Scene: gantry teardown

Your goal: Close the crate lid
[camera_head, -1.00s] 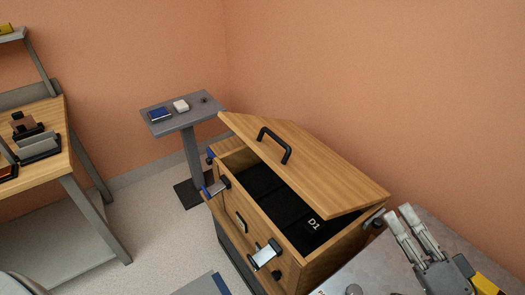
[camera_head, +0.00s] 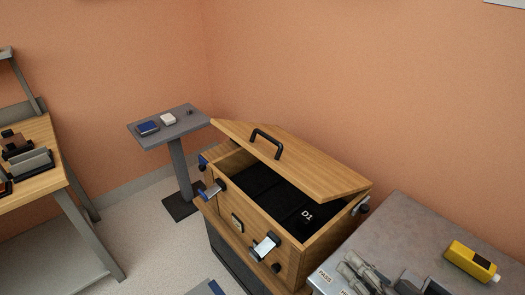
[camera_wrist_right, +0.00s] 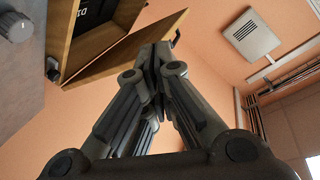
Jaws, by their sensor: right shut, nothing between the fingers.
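The wooden crate (camera_head: 286,262) stands in the middle of the head view. Its wooden lid (camera_head: 310,165), with a black handle (camera_head: 266,143), is partly raised and tilted, leaving a gap at the front. Through the gap I see a dark inside marked "D1". Silver latches (camera_head: 265,247) hang open on the front. My right gripper (camera_head: 350,263) is at the bottom, right of the crate and apart from the lid, over the grey table. In the right wrist view its fingers (camera_wrist_right: 158,48) are shut and empty, with the lid (camera_wrist_right: 120,50) beyond them. My left gripper is not in view.
A grey table (camera_head: 410,222) with a yellow device (camera_head: 471,261) stands right of the crate. A small grey stand (camera_head: 190,125) holds a blue item and a white item behind left. A wooden workbench (camera_head: 48,170) is at far left.

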